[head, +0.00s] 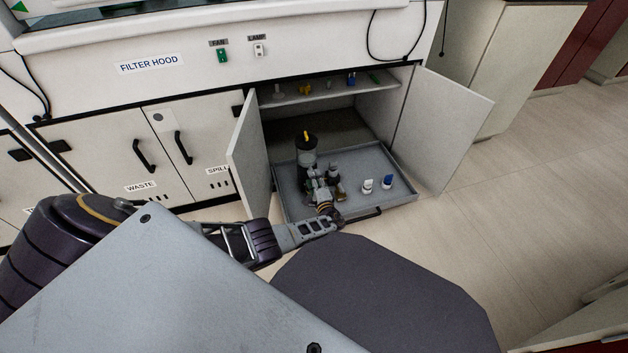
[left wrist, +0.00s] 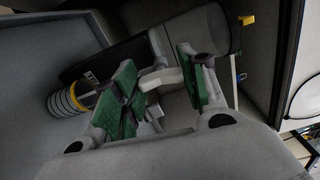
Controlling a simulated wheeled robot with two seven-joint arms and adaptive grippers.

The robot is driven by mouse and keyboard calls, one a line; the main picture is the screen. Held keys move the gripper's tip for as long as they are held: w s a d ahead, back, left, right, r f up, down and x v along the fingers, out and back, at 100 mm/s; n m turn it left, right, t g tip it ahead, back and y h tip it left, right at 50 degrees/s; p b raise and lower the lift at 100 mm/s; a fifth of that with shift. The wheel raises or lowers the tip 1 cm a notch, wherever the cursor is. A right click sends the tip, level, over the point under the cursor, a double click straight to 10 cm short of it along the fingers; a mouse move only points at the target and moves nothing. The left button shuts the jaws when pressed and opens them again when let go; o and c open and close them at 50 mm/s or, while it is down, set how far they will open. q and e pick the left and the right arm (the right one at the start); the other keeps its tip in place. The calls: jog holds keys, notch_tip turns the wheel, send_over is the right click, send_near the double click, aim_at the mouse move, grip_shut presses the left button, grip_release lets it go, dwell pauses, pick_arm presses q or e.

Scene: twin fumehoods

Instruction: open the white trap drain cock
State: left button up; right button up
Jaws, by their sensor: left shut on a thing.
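My left gripper (head: 334,216) reaches over the front of the pulled-out grey tray (head: 289,196) in the head view. In the left wrist view its green-padded fingers (left wrist: 163,82) are closed on a small white piece (left wrist: 167,77), which looks like the white trap drain cock. The cock's far end and its turn angle are unclear. In the head view the gripper and trap parts crowd together and I cannot make out the cock. A black cylinder with a yellow top (head: 306,152) stands upright behind the gripper. My right gripper is not in view.
A white bottle (head: 367,186) and a blue bottle (head: 387,182) stand on the tray's right side. Open cabinet doors flank it, left (head: 248,155) and right (head: 437,125). A shelf (head: 330,93) with small items lies above. A ringed cylinder (left wrist: 66,101) sits left in the wrist view.

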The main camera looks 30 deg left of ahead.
pick_arm(q)
jog(key=shift+s+a+f, duration=0.1)
dwell(0.3)
jog(key=o, duration=0.9)
jog(key=shift+o, duration=0.6)
jog(key=shift+d, duration=0.2)
jog(key=v, duration=1.1)
jog(key=shift+s+d, duration=0.25)
